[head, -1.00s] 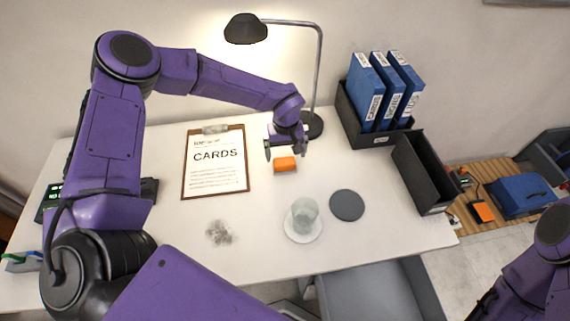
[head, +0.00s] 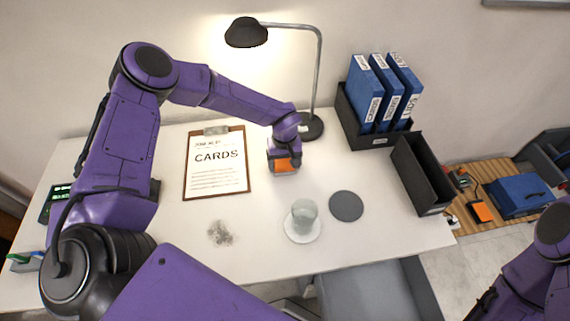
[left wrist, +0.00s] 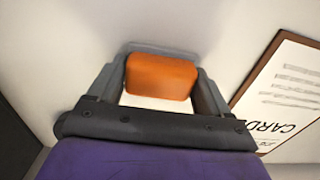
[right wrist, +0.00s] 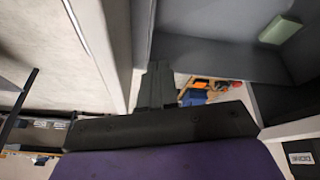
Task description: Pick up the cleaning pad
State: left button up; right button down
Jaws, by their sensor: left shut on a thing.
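The cleaning pad is an orange block (head: 283,165) on the white desk, right of the clipboard. My left gripper (head: 283,158) is lowered over it and shut on it. In the left wrist view the orange pad (left wrist: 161,77) sits between the two fingers of my left gripper (left wrist: 160,75), with a pale strip below it. Whether the pad still touches the desk I cannot tell. My right gripper (right wrist: 158,85) shows in the right wrist view, its fingers together with nothing between them, away from the pad.
A clipboard (head: 215,180) marked CARDS lies to the left. A grey smudge (head: 220,233), a glass cup (head: 304,213) on a white saucer and a dark round coaster (head: 346,206) are nearer. A lamp (head: 318,75) and a binder holder (head: 350,118) stand behind.

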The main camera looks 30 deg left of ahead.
aim_at(285, 164)
pick_arm(q)
jog(key=shift+r, duration=0.3)
jog(key=r, duration=0.1)
jog(key=r+b, duration=0.1)
jog(key=r, duration=0.1)
jog(key=shift+s+d+r, duration=0.25)
jog(key=shift+s+d, duration=0.1)
jog(key=s+d+r+b, duration=0.2)
jog(key=s+d+r, duration=0.4)
jog(key=s, duration=0.5)
notch_tip(285, 164, up, 3)
jog(key=shift+s+d+f, duration=0.1)
jog(key=shift+s+d, duration=0.05)
jog(key=shift+d, duration=0.05)
